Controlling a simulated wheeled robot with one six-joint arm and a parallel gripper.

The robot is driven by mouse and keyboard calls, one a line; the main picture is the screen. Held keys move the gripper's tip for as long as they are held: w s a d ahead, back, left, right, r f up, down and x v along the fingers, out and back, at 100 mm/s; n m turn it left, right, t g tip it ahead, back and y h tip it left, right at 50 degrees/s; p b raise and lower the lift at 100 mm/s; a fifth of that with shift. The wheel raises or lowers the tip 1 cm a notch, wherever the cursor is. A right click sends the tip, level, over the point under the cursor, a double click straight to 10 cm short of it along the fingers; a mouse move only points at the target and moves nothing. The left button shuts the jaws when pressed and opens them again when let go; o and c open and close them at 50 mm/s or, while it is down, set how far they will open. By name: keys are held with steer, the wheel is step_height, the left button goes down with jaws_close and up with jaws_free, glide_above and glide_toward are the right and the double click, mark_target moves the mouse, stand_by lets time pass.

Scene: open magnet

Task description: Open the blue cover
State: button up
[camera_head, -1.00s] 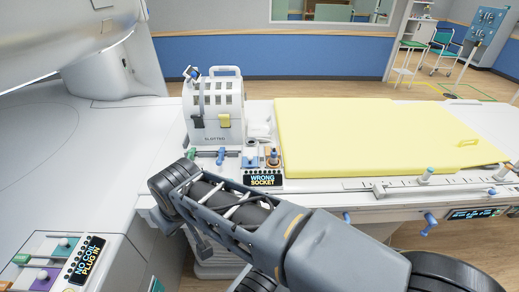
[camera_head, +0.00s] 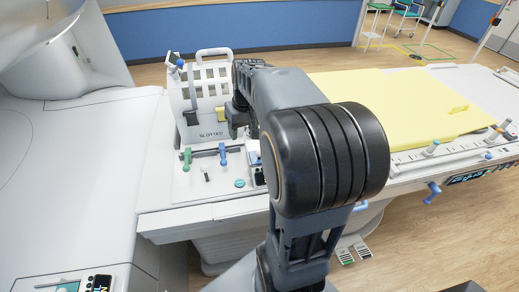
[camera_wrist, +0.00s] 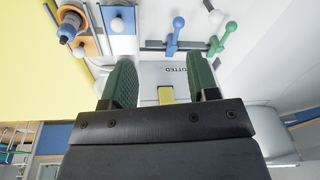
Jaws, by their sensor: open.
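The blue cover (camera_wrist: 119,20) is a small flat blue plate with a white ball knob. It lies at the top left of the wrist view, beside an orange socket plate (camera_wrist: 83,40) with a dark plug. In the head view only a sliver of the blue cover (camera_head: 253,158) shows beside my arm. My gripper (camera_wrist: 161,62) is open, with two green fingers apart and no held object between them. The cover lies beyond the left finger, not between the fingers. In the head view my gripper (camera_head: 238,115) is mostly hidden near the white slotted housing.
The white slotted housing (camera_head: 208,125) with a yellow tab stands close to my gripper. Blue (camera_head: 223,155) and green (camera_head: 187,158) handles rise from the bed in front. A yellow pad (camera_head: 390,100) covers the bed to the right. The white magnet body (camera_head: 70,130) is at left.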

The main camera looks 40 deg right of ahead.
steer(key=m+y, duration=0.1)
glide_above(258, 153)
steer(key=d, duration=0.3)
step_height(258, 153, down, 3)
steer(key=shift+g, duration=0.4)
steer(key=f, duration=0.4)
steer(key=a+f+p, duration=0.1)
steer(key=f, duration=0.4)
steer(key=a+f+p, duration=0.1)
steer(key=f, duration=0.3)
steer(key=shift+w+f, duration=0.2)
steer(key=shift+w, duration=0.05)
steer(key=shift+d, duration=0.1)
jaws_close()
